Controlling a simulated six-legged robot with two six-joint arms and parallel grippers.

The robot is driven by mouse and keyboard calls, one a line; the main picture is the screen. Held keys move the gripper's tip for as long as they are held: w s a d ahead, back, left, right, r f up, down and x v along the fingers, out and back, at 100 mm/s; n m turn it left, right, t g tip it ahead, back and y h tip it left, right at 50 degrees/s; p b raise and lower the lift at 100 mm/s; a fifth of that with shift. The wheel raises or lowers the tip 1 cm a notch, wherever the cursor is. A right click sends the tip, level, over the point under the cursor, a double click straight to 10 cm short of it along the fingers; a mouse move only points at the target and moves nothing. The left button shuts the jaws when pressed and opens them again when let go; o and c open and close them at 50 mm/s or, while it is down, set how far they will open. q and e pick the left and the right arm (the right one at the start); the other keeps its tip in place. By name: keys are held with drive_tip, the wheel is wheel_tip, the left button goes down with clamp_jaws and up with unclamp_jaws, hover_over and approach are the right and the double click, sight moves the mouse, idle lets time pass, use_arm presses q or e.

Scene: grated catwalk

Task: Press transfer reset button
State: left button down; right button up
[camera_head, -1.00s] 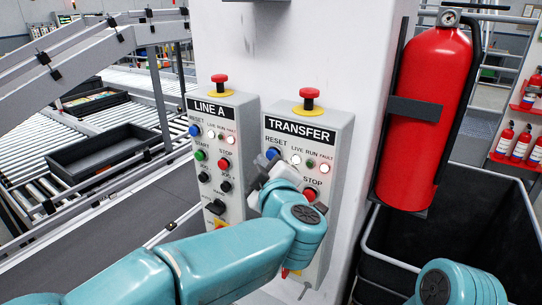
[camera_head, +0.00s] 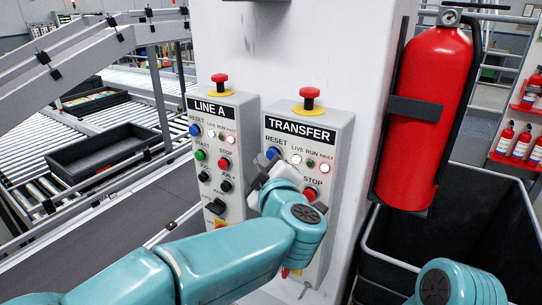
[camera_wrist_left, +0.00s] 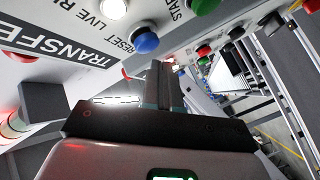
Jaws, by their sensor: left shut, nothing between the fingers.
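The grey TRANSFER panel (camera_head: 333,146) is fixed to the front of a white column. Its blue reset button (camera_head: 272,153) is at the panel's upper left, under the RESET label, partly overlapped by my left gripper (camera_head: 262,172). The same blue button (camera_wrist_left: 145,40) shows clearly in the left wrist view. My left gripper (camera_wrist_left: 160,72) is shut and empty, its tips close to the button; I cannot tell whether they touch it. My forearm and gripper hide the panel's START area. My right gripper is out of view.
A red-topped emergency stop (camera_head: 309,97) tops the panel. White, green and red lamps sit right of the button, and a red STOP button (camera_head: 309,194) is below. The LINE A panel (camera_head: 237,118) stands left. A fire extinguisher (camera_head: 425,115) hangs right, above a black bin (camera_head: 480,235).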

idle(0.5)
use_arm(q)
drive_tip(key=shift+w+d+p, duration=0.25)
drive_tip(key=shift+w+p, duration=0.1)
drive_tip(key=shift+p, duration=0.05)
drive_tip(key=shift+w+d+p, duration=0.45)
drive_tip(key=shift+w+p, duration=0.2)
drive_tip(key=shift+p, duration=0.05)
idle(0.9)
idle(0.3)
drive_tip(key=shift+s+a+b, duration=0.7)
drive_tip(key=shift+s, duration=0.3)
